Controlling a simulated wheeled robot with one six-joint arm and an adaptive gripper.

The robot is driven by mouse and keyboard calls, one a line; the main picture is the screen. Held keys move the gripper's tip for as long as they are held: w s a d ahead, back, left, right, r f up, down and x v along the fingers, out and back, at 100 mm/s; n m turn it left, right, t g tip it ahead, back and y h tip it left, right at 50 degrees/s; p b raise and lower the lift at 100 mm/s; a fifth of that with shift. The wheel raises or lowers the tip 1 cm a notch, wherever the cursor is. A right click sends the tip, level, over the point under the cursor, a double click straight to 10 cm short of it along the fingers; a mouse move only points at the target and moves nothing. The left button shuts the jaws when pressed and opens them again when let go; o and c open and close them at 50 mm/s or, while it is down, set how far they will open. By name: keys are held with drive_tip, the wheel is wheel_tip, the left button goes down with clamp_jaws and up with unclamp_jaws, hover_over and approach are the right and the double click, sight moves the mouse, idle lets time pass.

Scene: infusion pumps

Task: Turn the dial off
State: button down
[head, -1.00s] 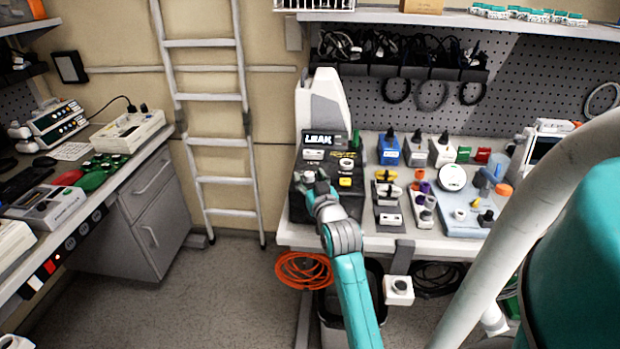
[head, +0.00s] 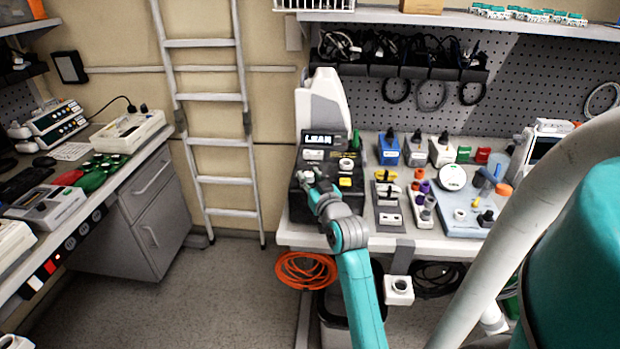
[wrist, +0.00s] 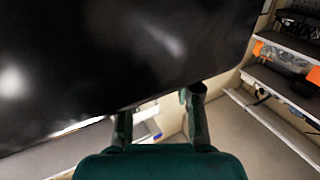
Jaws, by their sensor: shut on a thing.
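A black box (head: 334,172) with a lit display reading LEAK or similar (head: 320,140) stands at the left end of the bench. A small pale dial (head: 307,176) is on its lower left front. My gripper (head: 311,184) is at this dial and shut on it; its fingers hide part of it. In the wrist view, the box's glossy black surface (wrist: 130,50) fills the upper part. My gripper (wrist: 158,108) shows there with a finger on each side. The gripped dial is hidden behind the box edge, so its setting cannot be read.
A second knob (head: 346,164) and a yellow label (head: 345,182) are on the same box. A blue box (head: 389,152) and other small devices stand to the right. An orange coiled cable (head: 305,269) hangs below the bench edge. The floor at left is open.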

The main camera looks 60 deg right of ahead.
drive_tip(key=shift+f+n+t+y, duration=0.1)
drive_tip(key=shift+n+t+y, duration=0.3)
drive_tip(key=shift+y, duration=0.1)
drive_tip(key=c, duration=0.8)
unclamp_jaws()
drive_tip(key=v, duration=1.2)
